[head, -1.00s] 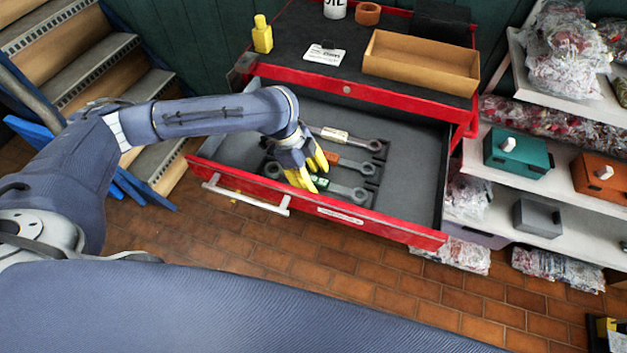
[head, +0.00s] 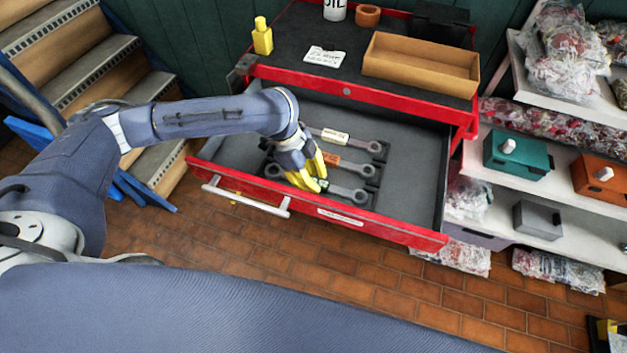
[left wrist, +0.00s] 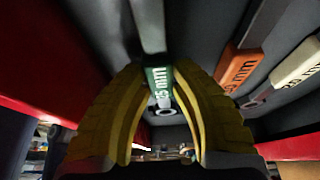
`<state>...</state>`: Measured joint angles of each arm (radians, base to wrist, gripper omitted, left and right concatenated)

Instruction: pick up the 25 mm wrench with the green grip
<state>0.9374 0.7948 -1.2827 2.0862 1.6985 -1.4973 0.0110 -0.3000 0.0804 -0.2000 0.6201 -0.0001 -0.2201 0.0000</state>
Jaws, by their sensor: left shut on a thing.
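The wrench with the green grip lies in the front of the open red drawer, its ring end (head: 359,196) showing to the right of my left gripper. In the left wrist view its green grip (left wrist: 158,80), with "25 mm" lettering, is between the yellow fingers. My left gripper (head: 322,183) is shut on this wrench, down inside the drawer; it also shows in the left wrist view (left wrist: 160,75). The fingers hide part of the grip in the head view. I cannot tell if the wrench is off the drawer floor. My right gripper is not in view.
An orange-grip wrench (head: 349,168) and a cream-grip wrench (head: 336,136) lie just behind. The drawer front (head: 340,215) and side walls stand around them. The drawer's right part (head: 415,170) is bare. A cardboard box (head: 420,68) stands on the cabinet top.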

